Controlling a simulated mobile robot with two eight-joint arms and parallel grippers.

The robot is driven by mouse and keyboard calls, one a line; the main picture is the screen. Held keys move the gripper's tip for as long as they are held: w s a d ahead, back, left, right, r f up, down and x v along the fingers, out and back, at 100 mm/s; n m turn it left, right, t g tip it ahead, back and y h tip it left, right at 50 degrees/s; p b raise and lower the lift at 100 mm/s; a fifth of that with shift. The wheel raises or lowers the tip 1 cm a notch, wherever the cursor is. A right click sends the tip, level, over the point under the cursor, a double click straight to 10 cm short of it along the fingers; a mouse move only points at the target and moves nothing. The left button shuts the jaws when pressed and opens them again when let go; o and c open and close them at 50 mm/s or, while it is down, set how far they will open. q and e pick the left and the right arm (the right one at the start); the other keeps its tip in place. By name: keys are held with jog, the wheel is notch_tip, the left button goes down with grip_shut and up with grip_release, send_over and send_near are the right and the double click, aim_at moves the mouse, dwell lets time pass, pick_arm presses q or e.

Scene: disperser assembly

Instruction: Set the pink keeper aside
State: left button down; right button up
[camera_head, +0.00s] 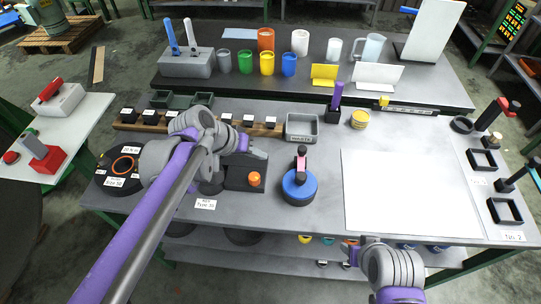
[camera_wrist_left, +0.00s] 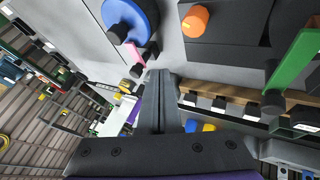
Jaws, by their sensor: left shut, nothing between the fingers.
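The pink keeper (camera_head: 301,163) stands upright on a blue disc (camera_head: 299,188) in the middle of the grey table, with black parts around it. In the left wrist view the pink piece (camera_wrist_left: 133,53) shows between the blue disc (camera_wrist_left: 138,16) and my fingers. My left gripper (camera_head: 262,154) is shut and empty, to the left of the pink keeper and apart from it. Its closed fingers also show in the left wrist view (camera_wrist_left: 160,78). My right gripper (camera_head: 350,249) is low at the table's front edge, small in view; its jaw state is unclear.
A dark block with an orange knob (camera_head: 254,179) stands left of the blue disc. A grey tray (camera_head: 302,139) lies behind the keeper. A large white sheet (camera_head: 410,190) covers the table to the right, clear of objects. Several coloured cups stand on the rear shelf.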

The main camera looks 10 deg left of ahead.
aim_at(301, 161)
pick_arm(q)
jog(key=x, duration=0.9)
jog(key=shift+b, duration=0.35)
jog(key=d, duration=0.2)
jog(key=shift+d+r, duration=0.15)
jog(key=shift+d, duration=0.15)
jog(key=shift+s+d, duration=0.1)
jog(key=shift+d, duration=0.55)
pick_arm(e)
jog(key=shift+f, duration=0.15)
